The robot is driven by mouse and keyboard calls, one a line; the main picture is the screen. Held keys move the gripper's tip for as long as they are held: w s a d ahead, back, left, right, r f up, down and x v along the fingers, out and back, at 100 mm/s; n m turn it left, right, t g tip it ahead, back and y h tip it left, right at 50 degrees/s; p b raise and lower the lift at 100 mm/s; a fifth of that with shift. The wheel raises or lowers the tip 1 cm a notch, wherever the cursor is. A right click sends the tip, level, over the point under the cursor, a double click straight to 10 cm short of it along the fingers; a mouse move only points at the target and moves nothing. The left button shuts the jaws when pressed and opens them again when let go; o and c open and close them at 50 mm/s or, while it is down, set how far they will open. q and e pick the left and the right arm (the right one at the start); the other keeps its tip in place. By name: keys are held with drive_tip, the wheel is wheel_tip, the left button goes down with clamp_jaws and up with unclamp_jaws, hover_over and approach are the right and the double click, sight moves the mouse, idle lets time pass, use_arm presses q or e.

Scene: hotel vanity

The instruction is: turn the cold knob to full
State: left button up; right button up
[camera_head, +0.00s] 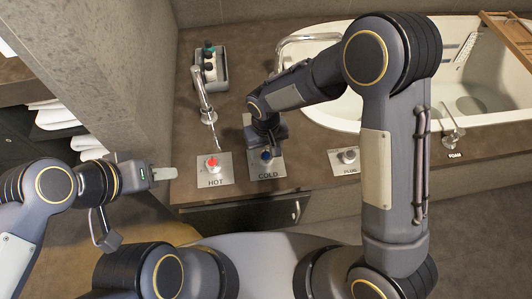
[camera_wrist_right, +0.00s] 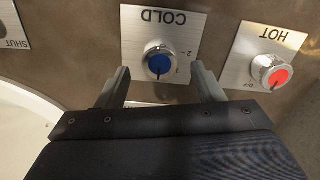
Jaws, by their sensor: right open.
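The cold knob (camera_wrist_right: 158,62) has a blue cap on a silver base and sits on a square metal plate marked COLD (camera_wrist_right: 183,36). In the head view the blue cap (camera_head: 266,156) shows just below my right gripper (camera_head: 267,147). In the right wrist view my right gripper (camera_wrist_right: 160,74) is open, with one finger on each side of the cold knob and a gap on both sides. Small markings ring the knob; its exact setting is hard to read. My left gripper (camera_head: 163,173) is away at the left; only one light finger plate shows clearly.
The red-capped hot knob (camera_head: 213,163) is close beside the cold one; it also shows in the right wrist view (camera_wrist_right: 272,71). The plug knob (camera_head: 348,155) is farther right. A silver faucet (camera_head: 204,100), a bottle caddy (camera_head: 210,68) and the white tub (camera_head: 470,90) stand behind.

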sight(266, 159)
drive_tip(key=shift+f, duration=1.45)
drive_tip(key=c, duration=1)
